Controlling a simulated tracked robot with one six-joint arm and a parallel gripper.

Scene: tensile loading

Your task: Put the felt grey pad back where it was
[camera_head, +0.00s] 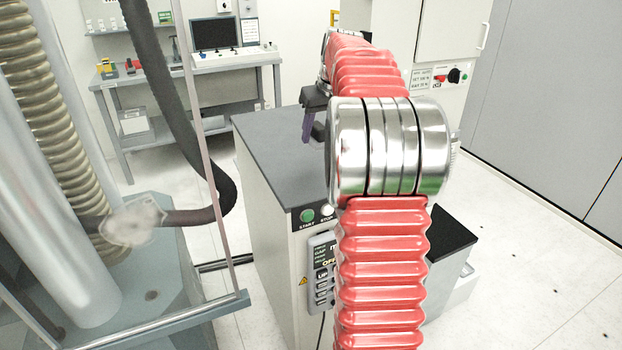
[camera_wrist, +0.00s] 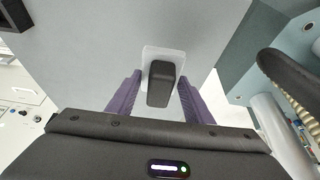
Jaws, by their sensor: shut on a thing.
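My gripper (camera_wrist: 160,78) has two purple fingers, one on each side of a small dark grey block on a pale, whitish-grey plate; I take this to be the felt grey pad (camera_wrist: 161,86). The fingers are shut on it. In the wrist view a plain grey surface (camera_wrist: 90,55) lies behind the pad; I cannot tell the gap between them. In the head view my gripper (camera_head: 308,125) points down over the dark top of the cabinet (camera_head: 262,140). The pad cannot be made out there, and my red arm hides part of the cabinet.
A machine with a metal column (camera_head: 75,200), black hose (camera_head: 215,120) and clear panel edge stands at the left. A desk (camera_head: 190,75) with a monitor (camera_head: 214,34) is at the back. The visible cabinet top is clear. A control box (camera_head: 322,270) hangs on its front.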

